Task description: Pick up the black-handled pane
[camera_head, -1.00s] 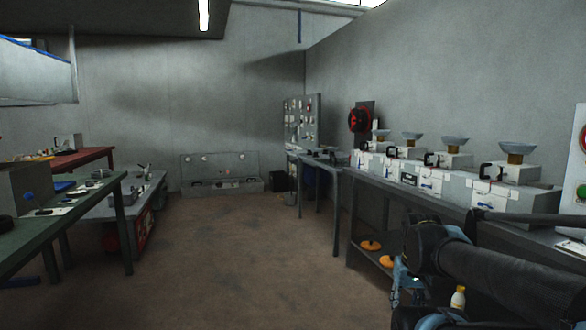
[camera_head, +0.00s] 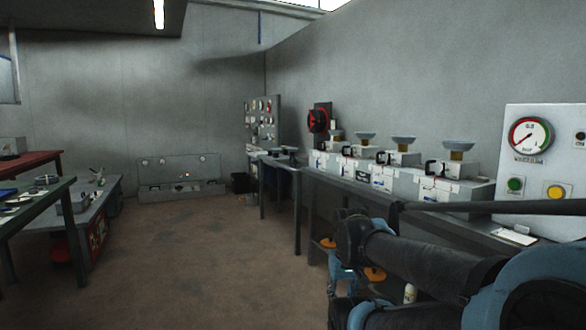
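Several grey-white box units stand in a row on the long bench at the right, each with a black handle on its front. The nearest unit (camera_head: 455,190) has its black handle (camera_head: 433,168) facing left. A separate pane with a black handle cannot be told apart from these fronts at this size. My arm (camera_head: 430,255) is folded across the lower right, apart from the units. I cannot make out my gripper's fingers.
A white gauge panel (camera_head: 540,165) stands at the right end of the long bench (camera_head: 318,182). Orange discs (camera_head: 374,274) lie under it. A green table (camera_head: 35,205) and a grey bench (camera_head: 108,190) stand at the left. The floor (camera_head: 190,260) between is clear.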

